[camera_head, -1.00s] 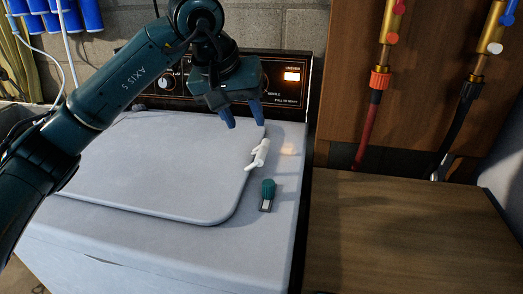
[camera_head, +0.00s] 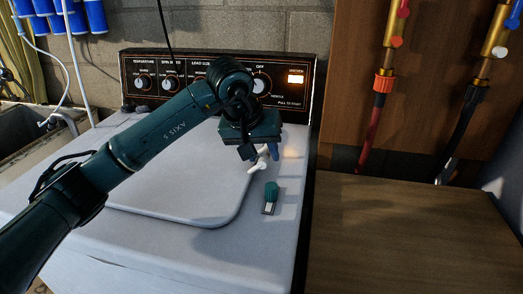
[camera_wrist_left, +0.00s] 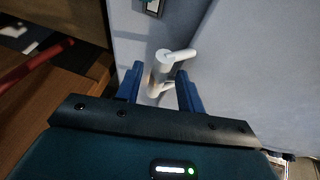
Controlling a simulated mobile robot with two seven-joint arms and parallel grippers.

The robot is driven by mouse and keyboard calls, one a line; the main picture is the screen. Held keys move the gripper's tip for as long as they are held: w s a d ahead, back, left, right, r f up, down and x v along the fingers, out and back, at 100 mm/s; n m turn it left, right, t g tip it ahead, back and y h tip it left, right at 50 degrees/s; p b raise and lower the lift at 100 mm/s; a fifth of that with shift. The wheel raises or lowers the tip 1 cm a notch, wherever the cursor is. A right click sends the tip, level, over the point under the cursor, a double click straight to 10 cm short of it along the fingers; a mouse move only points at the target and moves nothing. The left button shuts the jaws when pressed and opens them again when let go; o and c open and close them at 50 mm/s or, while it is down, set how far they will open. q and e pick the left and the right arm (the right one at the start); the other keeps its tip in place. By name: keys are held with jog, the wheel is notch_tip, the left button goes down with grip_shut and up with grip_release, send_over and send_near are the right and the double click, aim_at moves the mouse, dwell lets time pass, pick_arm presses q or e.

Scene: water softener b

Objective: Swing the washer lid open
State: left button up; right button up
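The grey-white washer lid (camera_head: 180,205) lies shut and flat on the washer top (camera_head: 265,238). A small white handle (camera_head: 258,166) is at the lid's right edge, partly hidden by my left gripper (camera_head: 264,153) in the head view. In the left wrist view the white handle (camera_wrist_left: 172,57) is at and between the blue fingertips of my left gripper (camera_wrist_left: 160,72). The fingers are apart, with gaps beside the handle, so the gripper is open. My right gripper is in no view.
The control panel (camera_head: 290,88) rises behind. A brown wooden surface (camera_head: 400,235) to the right is clear. Red and black hoses (camera_head: 368,135) hang at the back right.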

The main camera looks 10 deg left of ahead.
pick_arm(q)
grip_shut()
jog(key=shift+r, duration=0.15)
